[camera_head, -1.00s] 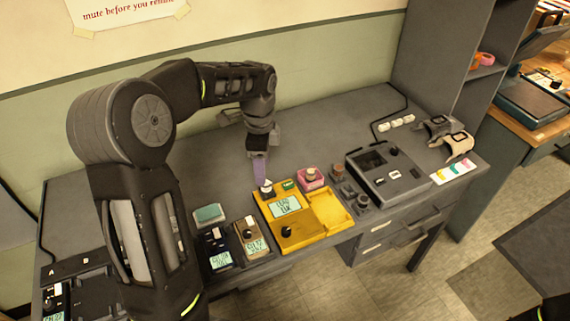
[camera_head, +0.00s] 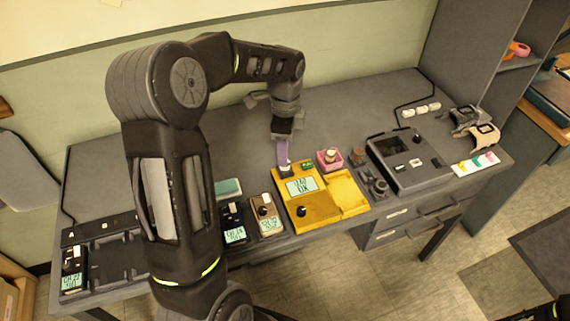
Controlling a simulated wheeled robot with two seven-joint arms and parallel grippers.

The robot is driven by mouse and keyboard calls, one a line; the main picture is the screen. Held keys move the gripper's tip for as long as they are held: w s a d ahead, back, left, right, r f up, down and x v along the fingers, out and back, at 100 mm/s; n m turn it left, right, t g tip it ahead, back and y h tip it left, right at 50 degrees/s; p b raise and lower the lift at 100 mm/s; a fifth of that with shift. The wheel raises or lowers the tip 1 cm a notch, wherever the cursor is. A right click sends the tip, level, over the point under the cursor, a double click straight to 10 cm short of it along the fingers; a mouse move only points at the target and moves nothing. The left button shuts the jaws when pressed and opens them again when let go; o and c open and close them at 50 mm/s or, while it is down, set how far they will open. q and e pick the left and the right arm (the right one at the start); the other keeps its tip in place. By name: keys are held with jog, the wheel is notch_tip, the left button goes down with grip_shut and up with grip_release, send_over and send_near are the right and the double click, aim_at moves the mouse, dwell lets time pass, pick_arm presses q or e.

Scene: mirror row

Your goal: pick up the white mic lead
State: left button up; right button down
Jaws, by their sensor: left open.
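My right gripper is out of view.
A pink box (camera_head: 329,159) with a knob is close right of the gripper. Small dark knobbed pieces and a grey console (camera_head: 409,162) stand further right. Black (camera_head: 233,222) and tan (camera_head: 266,215) packs sit left of the tester. The desk (camera_head: 232,130) behind is clear.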

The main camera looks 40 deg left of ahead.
pick_arm(q)
jog(key=shift+f, duration=0.1)
notch_tip(320, 180, down, 5)
jog(key=shift+p, duration=0.8)
jog(key=shift+c, duration=0.6)
grip_shut()
